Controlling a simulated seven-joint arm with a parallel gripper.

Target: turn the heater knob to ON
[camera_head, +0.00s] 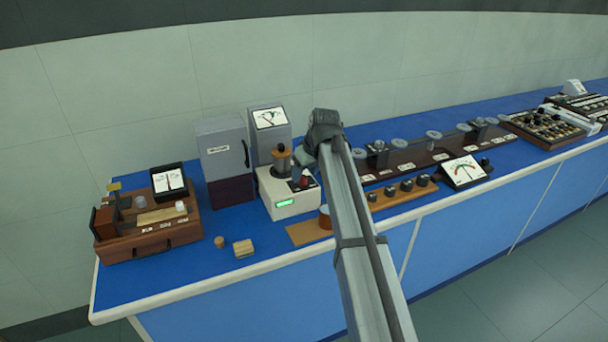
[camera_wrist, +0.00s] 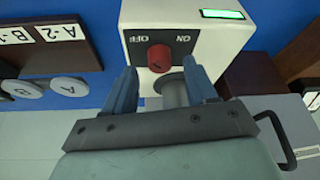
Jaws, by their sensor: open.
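The heater is a white box with a lit green display (camera_head: 285,203), in the middle of the bench in the head view. In the wrist view, its white face (camera_wrist: 190,18) appears upside down. The knob also shows small in the head view (camera_head: 304,181). My gripper (camera_wrist: 160,82) is open, with a blue finger on either side of the knob area and nothing held. I cannot tell whether either finger touches the knob.
A grey cabinet (camera_head: 224,148) with a handle and a dial meter (camera_head: 269,118) stand behind. A wooden board with black knobs (camera_head: 388,194) lies to the right.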

